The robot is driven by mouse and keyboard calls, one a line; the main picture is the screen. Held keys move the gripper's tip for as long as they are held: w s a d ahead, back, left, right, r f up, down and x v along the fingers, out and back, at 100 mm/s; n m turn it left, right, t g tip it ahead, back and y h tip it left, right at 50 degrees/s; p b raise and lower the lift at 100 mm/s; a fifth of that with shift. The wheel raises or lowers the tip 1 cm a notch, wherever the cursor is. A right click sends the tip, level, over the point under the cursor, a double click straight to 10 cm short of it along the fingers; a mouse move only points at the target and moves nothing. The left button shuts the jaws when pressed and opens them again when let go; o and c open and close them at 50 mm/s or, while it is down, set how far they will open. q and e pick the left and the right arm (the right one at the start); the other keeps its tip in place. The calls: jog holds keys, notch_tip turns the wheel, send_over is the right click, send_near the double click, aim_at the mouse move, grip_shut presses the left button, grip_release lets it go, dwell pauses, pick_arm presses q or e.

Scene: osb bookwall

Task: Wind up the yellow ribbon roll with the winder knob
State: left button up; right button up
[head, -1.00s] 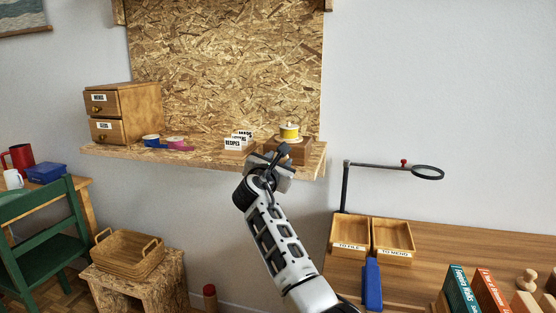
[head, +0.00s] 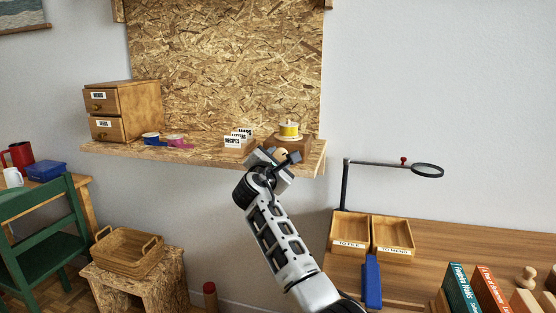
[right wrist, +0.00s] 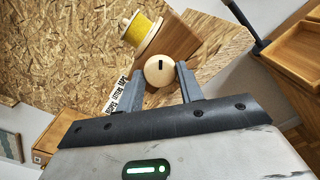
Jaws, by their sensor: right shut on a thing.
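The yellow ribbon roll (head: 289,129) sits on top of a wooden winder box (head: 304,144) near the right end of the wall shelf. It also shows in the right wrist view (right wrist: 141,31), on the box (right wrist: 178,42). The round pale winder knob (right wrist: 159,70) has a dark mark on its face. My right gripper (right wrist: 164,76) is shut on this knob, one finger on either side. In the head view my right gripper (head: 284,157) is in front of the box and hides part of it. My left gripper is not in view.
Blue (head: 152,139) and pink (head: 176,142) rolls lie further left, by a drawer cabinet (head: 124,112). Below right, a desk holds two trays (head: 350,229) and a magnifier (head: 428,170).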

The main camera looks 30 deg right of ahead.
jog(key=shift+f, duration=0.1)
jog(key=o, duration=1)
